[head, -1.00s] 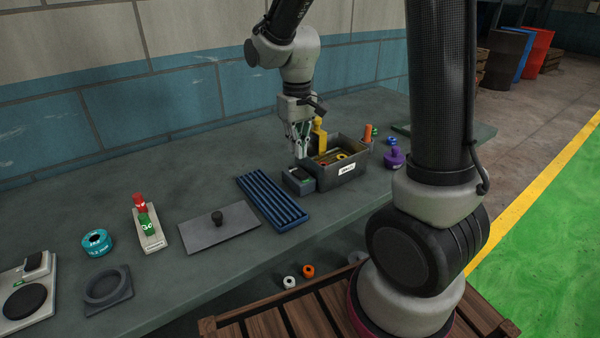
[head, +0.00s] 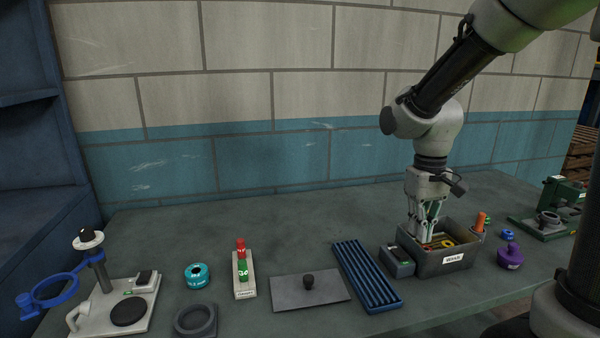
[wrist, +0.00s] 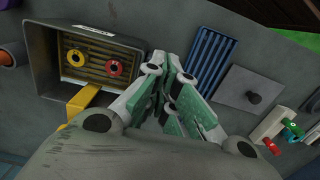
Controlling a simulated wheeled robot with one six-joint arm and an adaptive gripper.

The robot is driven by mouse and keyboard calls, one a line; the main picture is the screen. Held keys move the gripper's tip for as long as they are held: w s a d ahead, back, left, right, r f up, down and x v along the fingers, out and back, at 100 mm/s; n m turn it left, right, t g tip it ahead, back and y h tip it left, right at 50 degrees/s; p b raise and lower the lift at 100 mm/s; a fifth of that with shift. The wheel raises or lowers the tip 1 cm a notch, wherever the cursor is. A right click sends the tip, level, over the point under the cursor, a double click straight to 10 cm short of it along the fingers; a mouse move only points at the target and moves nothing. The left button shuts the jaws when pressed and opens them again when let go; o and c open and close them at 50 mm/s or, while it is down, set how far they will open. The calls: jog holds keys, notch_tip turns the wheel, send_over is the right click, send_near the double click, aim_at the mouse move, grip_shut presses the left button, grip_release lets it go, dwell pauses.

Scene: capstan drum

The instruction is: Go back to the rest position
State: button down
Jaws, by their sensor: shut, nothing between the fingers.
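My gripper (head: 424,236) points down at the left side of a grey labelled bin (head: 449,262) on the bench. In the wrist view my gripper's green-padded fingers (wrist: 178,92) are together with nothing between them. That view shows the bin's wall (wrist: 40,70) at the left, with a yellow ring (wrist: 76,58) and a red ring (wrist: 112,67) lying inside. The fingertips appear above the small dark box (head: 398,262) beside the bin; their exact height cannot be told.
A purple knobbed piece (head: 510,257) is right of the bin. A yellow object (wrist: 84,100) stands close behind my gripper.

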jog(key=s+d+r+m+t, duration=0.2)
jog(key=s+d+r+t, duration=0.3)
jog(key=s+r, duration=0.5)
jog(key=shift+s+d+r, duration=0.4)
jog(key=shift+s+d, duration=0.65)
jog(key=shift+s, duration=1)
